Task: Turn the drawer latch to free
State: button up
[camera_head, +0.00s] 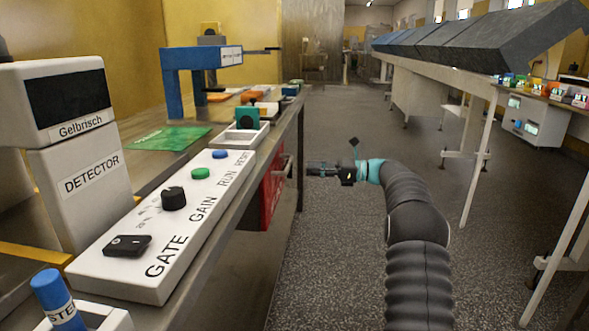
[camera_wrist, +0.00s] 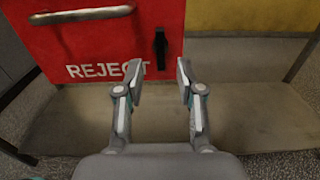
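The red drawer (camera_wrist: 110,35) marked REJECT fills the upper left of the wrist view; it also shows under the bench in the head view (camera_head: 271,196). A black upright latch (camera_wrist: 160,48) sits on the drawer's right side. A metal bar handle (camera_wrist: 90,14) is on its front to the left. My gripper (camera_wrist: 160,82) is open and empty, its two fingers spread to either side of the latch's line in the wrist view, with the latch beyond the fingertips. I see no contact. In the head view my gripper (camera_head: 312,170) points left toward the drawer.
A white control panel (camera_head: 150,255) with knob, switch and buttons lies on the bench beside the detector (camera_head: 88,185). A blue frame (camera_head: 205,58) stands farther back. A bench leg (camera_wrist: 300,55) stands right of the drawer. The aisle floor (camera_head: 335,250) is clear.

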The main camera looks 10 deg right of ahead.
jog(key=x, duration=0.6)
jog(key=shift+a, duration=0.25)
grip_shut()
